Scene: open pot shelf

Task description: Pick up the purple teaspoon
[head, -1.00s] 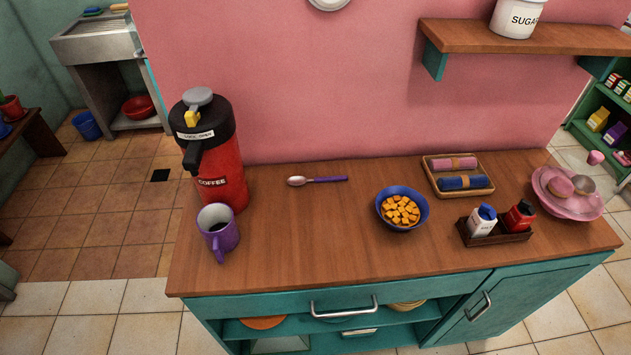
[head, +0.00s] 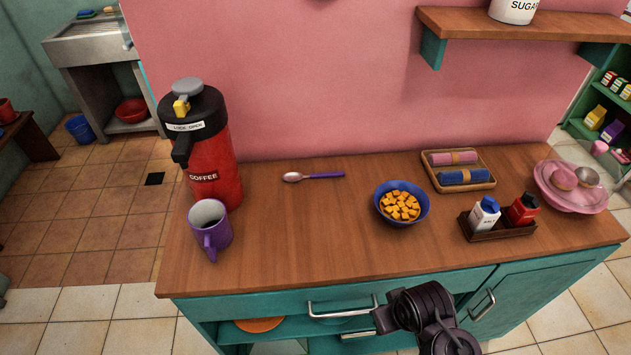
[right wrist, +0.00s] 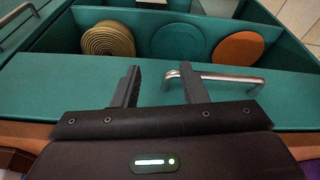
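The purple teaspoon (head: 322,175) lies flat on the wooden counter (head: 290,235), towards its back edge, with its silver bowl to the left and its purple handle to the right. It is not in the right wrist view. My right arm enters the head view at the bottom, in front of the counter, well short of the teaspoon. In the right wrist view my right gripper (right wrist: 158,85) is open and empty, its two fingers apart in front of the teal cabinet. My left gripper is not in view.
A red coffee dispenser (head: 212,160) and a purple mug (head: 210,230) stand left of the teaspoon. A blue bowl of orange cubes (head: 402,204) stands to its right. A napkin tray (head: 459,172) and a shaker caddy (head: 499,226) are further right. A shelf (head: 520,40) overhangs the right side.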

